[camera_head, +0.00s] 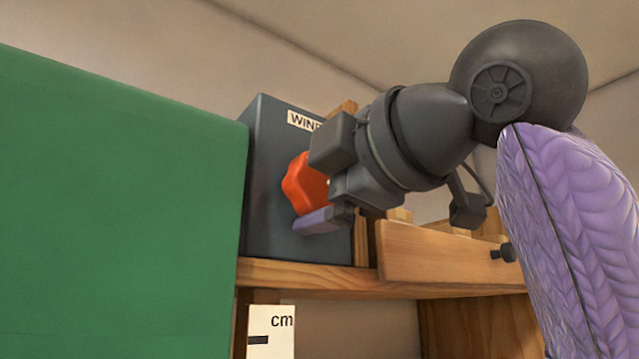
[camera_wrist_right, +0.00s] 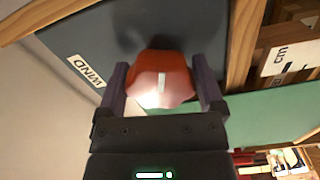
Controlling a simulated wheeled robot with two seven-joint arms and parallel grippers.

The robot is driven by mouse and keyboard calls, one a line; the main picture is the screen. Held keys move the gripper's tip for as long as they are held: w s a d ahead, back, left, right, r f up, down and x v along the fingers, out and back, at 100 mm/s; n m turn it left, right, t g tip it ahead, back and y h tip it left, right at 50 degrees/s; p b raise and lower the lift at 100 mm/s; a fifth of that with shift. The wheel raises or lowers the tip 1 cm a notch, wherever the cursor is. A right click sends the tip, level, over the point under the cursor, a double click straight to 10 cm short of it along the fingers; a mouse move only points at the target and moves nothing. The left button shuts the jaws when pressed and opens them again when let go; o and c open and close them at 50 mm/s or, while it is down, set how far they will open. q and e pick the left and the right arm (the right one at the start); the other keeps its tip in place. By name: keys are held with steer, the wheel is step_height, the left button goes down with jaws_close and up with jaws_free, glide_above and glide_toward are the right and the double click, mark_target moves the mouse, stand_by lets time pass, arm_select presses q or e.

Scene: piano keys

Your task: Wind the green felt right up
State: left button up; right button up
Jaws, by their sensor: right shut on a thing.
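The green felt (camera_head: 115,215) hangs as a broad sheet over the left of the head view. It also shows in the right wrist view (camera_wrist_right: 270,115). Right of it stands a dark grey box (camera_head: 268,190) with a label (camera_head: 303,121) whose visible letters begin "WIN"; the wrist view reads "WIND". An orange-red knob (camera_head: 300,185) sits on the box's face. My right gripper (camera_wrist_right: 162,85) is shut on the knob, one finger on each side, and a pale mark shows on the knob's front. My left gripper is not in view.
A wooden shelf (camera_head: 300,275) runs below the box. A wooden drawer front (camera_head: 440,258) with a dark pull (camera_head: 503,253) is at the right, close under my right arm. A white "cm" scale (camera_head: 271,332) stands by the felt's edge.

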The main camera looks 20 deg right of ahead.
steer(key=n, duration=0.5)
steer(key=shift+r+n, duration=0.1)
steer(key=shift+n, duration=0.2)
steer(key=n, duration=0.5)
steer(key=shift+n, duration=0.3)
steer(key=n, duration=0.5)
steer(key=shift+a, duration=0.1)
steer(key=n, duration=0.5)
steer(key=shift+a+n, duration=0.1)
steer(key=shift+n, duration=0.2)
steer(key=o, duration=1)
steer(key=b+v, duration=0.2)
steer(key=v, duration=0.8)
steer(key=shift+r+b, duration=0.1)
steer(key=shift+b, duration=0.3)
